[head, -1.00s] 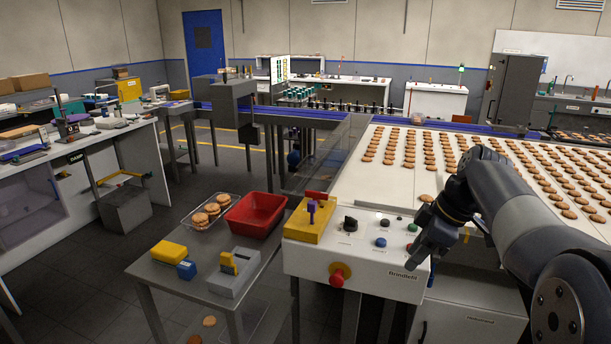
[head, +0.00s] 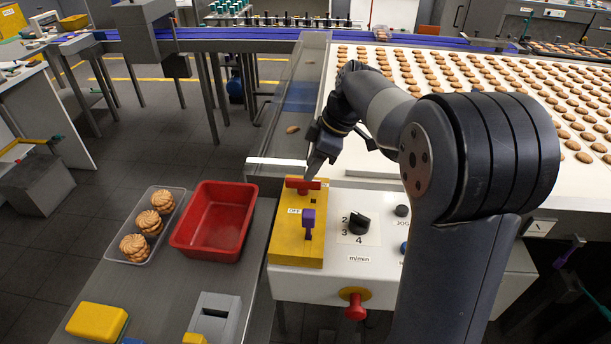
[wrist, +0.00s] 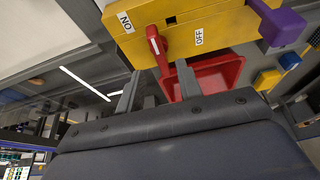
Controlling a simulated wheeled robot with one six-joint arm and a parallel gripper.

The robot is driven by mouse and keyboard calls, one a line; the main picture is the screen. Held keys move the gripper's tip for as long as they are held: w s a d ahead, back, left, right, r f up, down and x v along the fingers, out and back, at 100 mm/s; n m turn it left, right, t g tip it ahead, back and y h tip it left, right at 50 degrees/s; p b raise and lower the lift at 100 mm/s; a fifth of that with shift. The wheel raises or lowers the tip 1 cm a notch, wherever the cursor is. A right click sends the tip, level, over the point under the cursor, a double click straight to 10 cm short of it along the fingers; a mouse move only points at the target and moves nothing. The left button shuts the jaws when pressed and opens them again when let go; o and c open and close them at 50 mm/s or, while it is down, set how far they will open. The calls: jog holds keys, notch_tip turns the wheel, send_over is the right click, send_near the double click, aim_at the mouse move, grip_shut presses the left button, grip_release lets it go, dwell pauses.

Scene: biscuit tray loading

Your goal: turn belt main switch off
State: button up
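The switch is a yellow box (head: 283,243) on the white control panel's left end, with a red handle (head: 297,184) at its far end. The wrist view shows the red handle (wrist: 154,42) between an ON label (wrist: 126,22) and an OFF label (wrist: 199,37). My gripper (head: 311,172) is just behind and above the handle in the head view. In the wrist view my gripper (wrist: 160,72) is open, with one finger on each side of the handle's end. Contact cannot be told. A purple lever (head: 308,224) stands on the near part of the box.
A red bin (head: 182,238) and a clear biscuit tray (head: 112,246) stand on the side table to the left. A rotary knob (head: 359,223) and a red button (head: 355,309) are on the panel. The biscuit belt (head: 345,80) lies behind my arm.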

aim_at(303, 186)
jog(key=shift+x, duration=2.25)
jog(key=shift+s, duration=0.1)
grip_shut()
